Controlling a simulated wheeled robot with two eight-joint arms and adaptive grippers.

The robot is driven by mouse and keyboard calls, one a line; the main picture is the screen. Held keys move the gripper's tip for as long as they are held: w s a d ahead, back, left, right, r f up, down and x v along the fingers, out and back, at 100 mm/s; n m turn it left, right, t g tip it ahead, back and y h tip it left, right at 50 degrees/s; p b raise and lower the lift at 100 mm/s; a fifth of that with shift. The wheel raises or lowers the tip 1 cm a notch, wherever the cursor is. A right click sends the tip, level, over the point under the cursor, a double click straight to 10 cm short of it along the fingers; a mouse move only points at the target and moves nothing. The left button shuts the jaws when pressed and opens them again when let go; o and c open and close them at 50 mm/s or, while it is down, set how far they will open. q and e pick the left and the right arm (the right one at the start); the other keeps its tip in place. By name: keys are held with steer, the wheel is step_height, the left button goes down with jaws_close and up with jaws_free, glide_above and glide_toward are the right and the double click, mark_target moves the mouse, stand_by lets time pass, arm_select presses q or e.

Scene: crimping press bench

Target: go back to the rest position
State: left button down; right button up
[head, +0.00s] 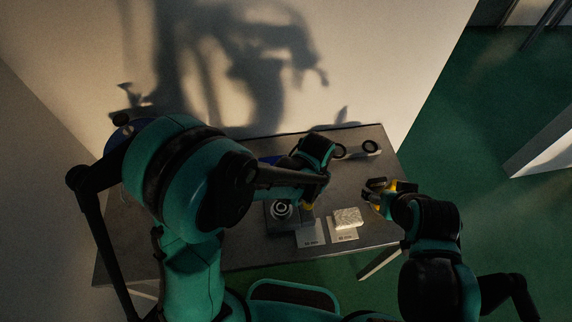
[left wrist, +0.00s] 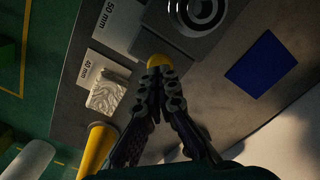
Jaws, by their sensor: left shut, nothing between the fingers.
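My left gripper (head: 310,199) is over the middle of the bench, beside the dark press block. In the left wrist view its fingers (left wrist: 161,72) are shut together with nothing between them. A rounded yellow piece (left wrist: 168,62) shows just beyond the fingertips; whether they touch it I cannot tell. My right gripper (head: 378,190) is over the right part of the bench, with yellow at its fingers; its opening is unclear.
The press block with a ringed round die (head: 281,210) stands mid-bench. A silvery block (head: 347,217) sits on the 40 mm plate (head: 343,235), beside the 50 mm plate (head: 310,240). A blue patch (left wrist: 260,63) and dark rings (head: 369,146) lie farther back. A wall stands behind.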

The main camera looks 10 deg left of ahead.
arm_select(q)
steer(key=a+r+t+b, duration=0.1)
steer(key=a, duration=0.2)
steer(key=a+r+n+t+b, duration=0.1)
steer(key=a+r+b, duration=0.1)
steer(key=a+r+n+t+b, duration=0.1)
steer(key=a+r+b, duration=0.1)
steer(key=a, duration=0.1)
steer(key=shift+s+a+h, duration=0.15)
steer(key=shift+a+h, duration=0.15)
steer(key=shift+h, duration=0.1)
steer(key=s+a+r+n+t+b, duration=0.1)
steer(key=s+a+n+t+b, duration=0.2)
steer(key=a, duration=0.6)
steer(key=shift+s+r+t+y+b, duration=0.35)
steer(key=shift+s+t+b, duration=0.25)
steer(key=shift+s+b, duration=0.45)
steer(key=shift+w+a, duration=0.1)
